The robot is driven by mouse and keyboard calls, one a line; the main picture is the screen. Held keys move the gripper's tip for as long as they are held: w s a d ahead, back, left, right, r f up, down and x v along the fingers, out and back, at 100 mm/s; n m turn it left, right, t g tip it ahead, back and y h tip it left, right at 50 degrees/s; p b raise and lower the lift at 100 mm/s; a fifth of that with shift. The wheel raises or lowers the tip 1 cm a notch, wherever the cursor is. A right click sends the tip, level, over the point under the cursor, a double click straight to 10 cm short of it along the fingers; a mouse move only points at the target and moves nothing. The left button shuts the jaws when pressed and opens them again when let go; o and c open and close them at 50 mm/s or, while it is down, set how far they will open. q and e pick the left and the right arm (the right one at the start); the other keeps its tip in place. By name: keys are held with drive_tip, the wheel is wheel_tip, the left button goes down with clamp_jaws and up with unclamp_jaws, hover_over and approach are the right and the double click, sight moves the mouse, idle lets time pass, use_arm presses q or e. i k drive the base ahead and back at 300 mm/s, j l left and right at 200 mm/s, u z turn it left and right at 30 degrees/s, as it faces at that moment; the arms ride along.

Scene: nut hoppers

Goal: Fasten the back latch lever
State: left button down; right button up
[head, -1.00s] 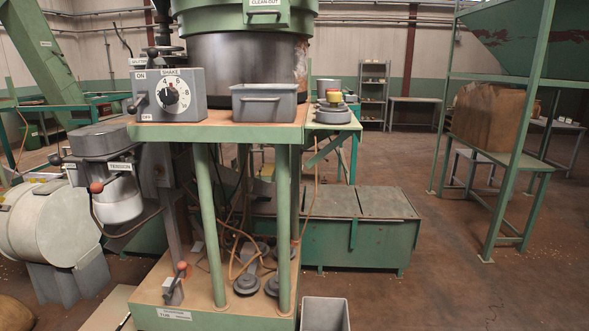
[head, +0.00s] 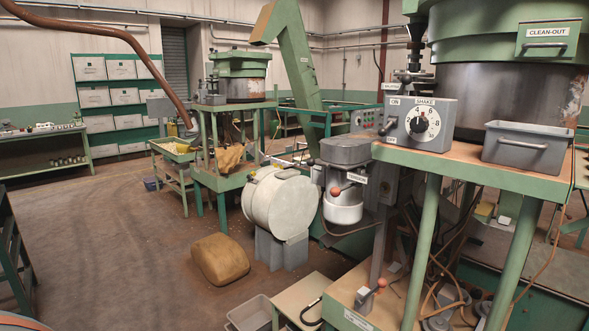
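No part that I can surely name as the back latch lever shows in the head view. A lever with an orange knob (head: 336,191) is on the grey-and-white motor unit, near a tension label. Another lever with an orange-red knob (head: 381,284) stands on the lower shelf of the green machine stand. The green clean-out door (head: 548,38) with a bar handle is on the hopper (head: 480,95) at upper right. The hopper's back side is hidden. Neither of my grippers is in view.
A grey control box (head: 420,122) with a dial and a grey bin (head: 527,148) sit on the stand's top. A white drum (head: 280,203), a brown sack (head: 220,260) and a low bench (head: 312,298) stand nearby. The floor at left is mostly open.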

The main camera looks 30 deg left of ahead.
sight(310, 162)
drive_tip(key=u, duration=0.9)
